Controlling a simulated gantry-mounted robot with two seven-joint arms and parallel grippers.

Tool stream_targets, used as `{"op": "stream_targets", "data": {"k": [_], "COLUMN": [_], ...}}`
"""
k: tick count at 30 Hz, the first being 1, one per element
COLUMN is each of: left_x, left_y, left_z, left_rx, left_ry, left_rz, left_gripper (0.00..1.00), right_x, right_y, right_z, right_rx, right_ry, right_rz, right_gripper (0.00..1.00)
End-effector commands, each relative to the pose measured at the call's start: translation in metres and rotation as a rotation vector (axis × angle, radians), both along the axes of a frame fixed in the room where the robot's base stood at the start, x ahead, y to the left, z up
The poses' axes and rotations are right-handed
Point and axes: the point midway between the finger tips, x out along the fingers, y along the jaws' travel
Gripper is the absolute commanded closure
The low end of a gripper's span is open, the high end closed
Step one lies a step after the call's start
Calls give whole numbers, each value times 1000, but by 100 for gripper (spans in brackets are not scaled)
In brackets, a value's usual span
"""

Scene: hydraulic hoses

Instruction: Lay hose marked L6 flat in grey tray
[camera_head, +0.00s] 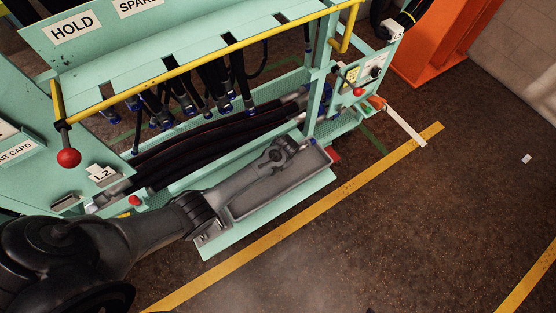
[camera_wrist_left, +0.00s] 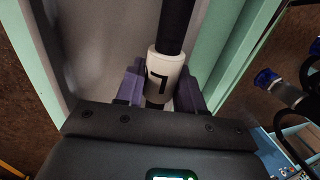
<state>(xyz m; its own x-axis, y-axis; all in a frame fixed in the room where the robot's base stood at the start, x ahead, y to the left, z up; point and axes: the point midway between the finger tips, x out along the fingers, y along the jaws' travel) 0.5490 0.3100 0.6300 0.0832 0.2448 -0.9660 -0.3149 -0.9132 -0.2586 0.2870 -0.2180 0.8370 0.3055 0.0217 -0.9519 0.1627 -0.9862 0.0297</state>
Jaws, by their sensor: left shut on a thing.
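My left gripper (camera_head: 290,152) is over the far end of the grey tray (camera_head: 262,195) in the head view. In the left wrist view the gripper (camera_wrist_left: 163,88) is shut on a black hose (camera_wrist_left: 176,22), with its purple fingers on both sides of a white marker sleeve (camera_wrist_left: 164,72). One letter like an upside-down L shows on the sleeve; the rest of the mark is hidden. The hose runs away from the gripper over the tray's grey floor (camera_wrist_left: 105,45). I cannot tell whether it touches the floor. My right gripper is not in view.
Several black hoses (camera_head: 205,145) lie along the green rack behind the tray, with an L2 tag (camera_head: 101,173) at their left end. Other hoses hang under the yellow rail (camera_head: 205,67). Red knobs (camera_head: 69,158) stick out at the left. The floor in front (camera_head: 400,220) is clear.

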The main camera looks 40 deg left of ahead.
Motion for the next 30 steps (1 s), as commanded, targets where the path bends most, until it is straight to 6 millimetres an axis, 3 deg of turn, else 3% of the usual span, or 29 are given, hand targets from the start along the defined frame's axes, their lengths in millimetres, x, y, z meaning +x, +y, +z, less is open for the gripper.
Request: {"op": "stream_targets", "data": {"k": [12,30], "left_x": [1,1], "left_y": [0,0], "left_z": [-25,-30], "left_rx": [-1,0], "left_ry": [-2,-1], "left_rz": [0,0], "left_gripper": [100,100], "right_x": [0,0], "right_y": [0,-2], "right_z": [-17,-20], "right_rx": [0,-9], "right_ry": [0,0], "right_rz": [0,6], "right_gripper": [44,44]}}
